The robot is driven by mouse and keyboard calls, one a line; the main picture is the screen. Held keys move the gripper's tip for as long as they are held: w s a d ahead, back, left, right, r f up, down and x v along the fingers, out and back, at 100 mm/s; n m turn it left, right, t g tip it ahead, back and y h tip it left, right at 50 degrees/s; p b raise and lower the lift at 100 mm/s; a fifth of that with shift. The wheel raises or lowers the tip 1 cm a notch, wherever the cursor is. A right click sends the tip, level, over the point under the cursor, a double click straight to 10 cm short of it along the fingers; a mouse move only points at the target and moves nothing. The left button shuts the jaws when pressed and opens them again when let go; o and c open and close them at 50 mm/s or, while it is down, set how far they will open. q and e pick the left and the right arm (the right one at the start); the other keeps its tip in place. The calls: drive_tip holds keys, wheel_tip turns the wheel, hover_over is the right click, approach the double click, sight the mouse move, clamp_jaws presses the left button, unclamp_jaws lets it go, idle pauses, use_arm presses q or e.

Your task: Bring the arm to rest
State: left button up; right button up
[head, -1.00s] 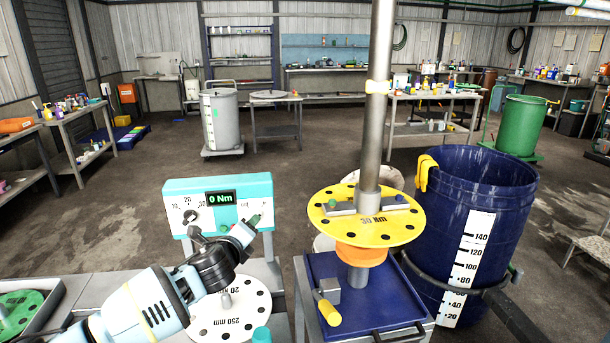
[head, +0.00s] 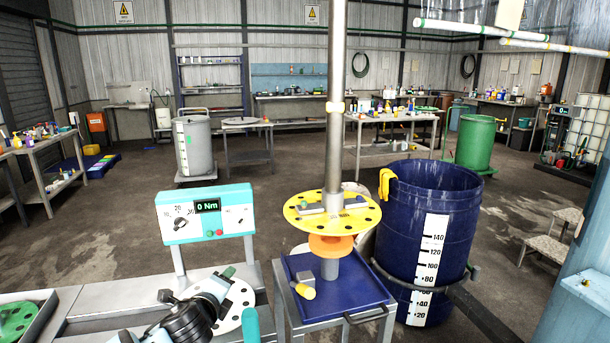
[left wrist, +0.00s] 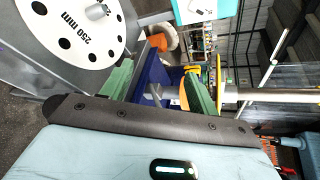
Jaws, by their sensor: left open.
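My left arm enters the head view at the bottom left, its black wrist low in front of the white perforated disc. My left gripper (head: 226,275) points up and away, beside the disc (head: 240,300). In the left wrist view its two green fingers (left wrist: 160,90) stand wide apart with nothing between them. The white disc marked 250 mm also shows there (left wrist: 75,28). My right gripper is not in view.
A yellow perforated disc (head: 357,218) sits on a steel column (head: 336,120) above a blue tray (head: 355,295). A blue drum (head: 400,220) stands to its right. A torque display (head: 206,213) reads 0 Nm. Open floor lies behind.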

use_arm(q)
drive_tip(key=s+d+f+n+g, duration=0.25)
drive_tip(key=s+f+n, duration=0.4)
drive_tip(key=s, duration=0.45)
drive_tip(key=s+d+f+n+g, duration=0.1)
drive_tip(key=s+f+n+g, duration=0.3)
drive_tip(key=s+f, duration=0.55)
drive_tip(key=s+a+n+g, duration=0.2)
drive_tip(key=s+n, duration=0.2)
drive_tip(key=s, duration=0.5)
drive_tip(key=s+a+f+n+g, duration=0.1)
drive_tip(key=s+a+n+g, duration=0.2)
drive_tip(key=s, duration=0.6)
drive_tip(key=s+a+n+g, duration=0.15)
drive_tip(key=s+n, duration=0.35)
drive_tip(key=s, duration=0.5)
drive_tip(key=w+d+f+t+h, duration=0.1)
drive_tip(key=w+d+f+t, duration=0.1)
drive_tip(key=w+f+t, duration=0.4)
drive_tip(key=shift+w+f+t, duration=0.3)
drive_tip(key=shift+f+t, duration=0.9)
drive_tip(key=shift+f, duration=1.05)
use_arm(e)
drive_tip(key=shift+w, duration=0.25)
use_arm(q)
drive_tip(key=shift+m, duration=0.25)
